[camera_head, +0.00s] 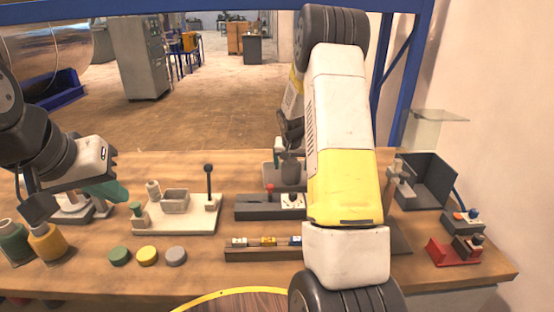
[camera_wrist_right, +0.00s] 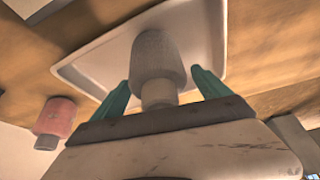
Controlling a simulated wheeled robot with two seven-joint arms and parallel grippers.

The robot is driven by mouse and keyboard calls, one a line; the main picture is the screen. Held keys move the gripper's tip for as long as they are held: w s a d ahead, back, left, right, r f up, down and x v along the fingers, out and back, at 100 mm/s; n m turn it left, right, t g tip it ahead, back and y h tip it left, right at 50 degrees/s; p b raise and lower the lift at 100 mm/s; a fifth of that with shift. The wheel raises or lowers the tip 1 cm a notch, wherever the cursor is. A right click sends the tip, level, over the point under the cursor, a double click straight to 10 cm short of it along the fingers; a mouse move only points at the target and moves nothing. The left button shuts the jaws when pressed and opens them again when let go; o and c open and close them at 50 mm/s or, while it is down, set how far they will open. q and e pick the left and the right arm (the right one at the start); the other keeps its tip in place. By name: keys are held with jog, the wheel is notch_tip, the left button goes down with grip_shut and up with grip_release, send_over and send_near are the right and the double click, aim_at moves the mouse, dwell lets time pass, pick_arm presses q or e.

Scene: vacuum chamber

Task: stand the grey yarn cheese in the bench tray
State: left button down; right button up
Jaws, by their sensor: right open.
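The grey yarn cheese (camera_wrist_right: 158,58) is a ribbed grey cylinder with a paler tube end. In the right wrist view it lies between the two teal fingers of my right gripper (camera_wrist_right: 162,92), which is open with small gaps beside it. The pale bench tray (camera_wrist_right: 100,55) surrounds the cheese in that view; I cannot tell whether its base touches the tray floor. In the head view the cheese (camera_head: 293,173) looks upright over the tray (camera_head: 270,172), partly hidden by my right arm. My left gripper (camera_head: 105,191) hangs at the left; its finger gap is unclear.
A pink cylinder (camera_wrist_right: 56,118) is outside the tray. Green (camera_head: 14,243) and yellow (camera_head: 46,243) bobbins stand front left. A pale fixture (camera_head: 180,215), coloured discs (camera_head: 147,256), a dark block (camera_head: 258,208) and a red device (camera_head: 452,252) occupy the bench. My right arm hides the middle right.

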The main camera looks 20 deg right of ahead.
jog(key=s+a+r+n+t+y, duration=0.1)
jog(key=s+a+r, duration=0.3)
jog(key=s+r, duration=0.6)
jog(key=s+a+r+n+y, duration=0.1)
jog(key=s+a+r, duration=0.5)
jog(key=r, duration=0.6)
jog(key=s+a+r+n+y, duration=0.1)
jog(key=s+a, duration=0.2)
jog(key=s, duration=0.7)
jog(key=s+a+r+n+y, duration=0.1)
jog(key=s+a+n, duration=0.1)
jog(key=s, duration=0.8)
jog(key=shift+a+t, duration=0.4)
jog(key=shift+a, duration=0.3)
